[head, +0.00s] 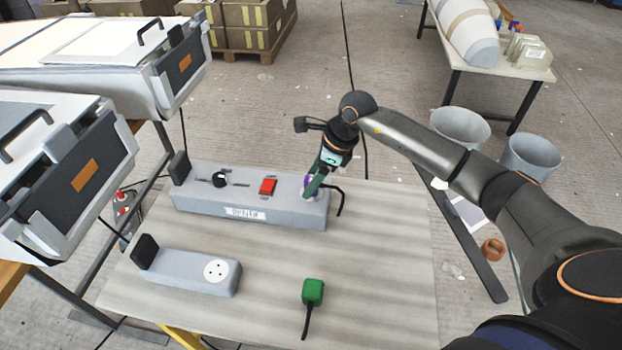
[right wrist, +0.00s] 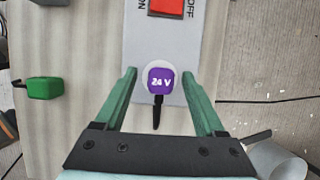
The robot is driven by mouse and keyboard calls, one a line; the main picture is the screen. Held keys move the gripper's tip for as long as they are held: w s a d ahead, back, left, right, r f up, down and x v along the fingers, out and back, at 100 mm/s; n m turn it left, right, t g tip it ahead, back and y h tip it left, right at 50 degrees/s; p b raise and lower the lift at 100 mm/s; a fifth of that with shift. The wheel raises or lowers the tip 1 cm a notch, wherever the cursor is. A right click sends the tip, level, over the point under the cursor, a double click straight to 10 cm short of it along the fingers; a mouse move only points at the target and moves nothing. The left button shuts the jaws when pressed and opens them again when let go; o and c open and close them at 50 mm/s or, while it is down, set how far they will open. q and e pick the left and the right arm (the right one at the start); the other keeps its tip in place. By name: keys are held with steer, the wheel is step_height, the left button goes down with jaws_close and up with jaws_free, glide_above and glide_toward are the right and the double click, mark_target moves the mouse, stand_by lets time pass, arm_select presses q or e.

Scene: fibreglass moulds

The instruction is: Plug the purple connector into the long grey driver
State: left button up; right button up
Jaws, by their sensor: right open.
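The long grey driver (head: 250,212) lies on the table with a black knob and a red switch (head: 267,186) on top. The purple connector (right wrist: 160,81), marked 24 V, sits on the white round socket at the driver's right end. It appears seated there, with its black cable hanging off. In the head view the connector (head: 308,181) is mostly hidden by my green fingers. My right gripper (head: 313,186) is open above the driver's end. In the right wrist view its fingers (right wrist: 160,74) stand on either side of the connector, with a gap on both sides. My left gripper is out of view.
A shorter grey box (head: 190,272) with a round white socket lies nearer on the table (head: 380,300). A green plug (head: 312,292) with a black cable lies at the front right. The table right of the driver is clear. Two grey buckets (head: 530,157) stand beyond.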

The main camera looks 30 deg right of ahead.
steer(key=v, duration=1.1)
steer(key=shift+d+r, duration=0.15)
steer(key=shift+r, duration=0.15)
steer(key=shift+s, duration=0.1)
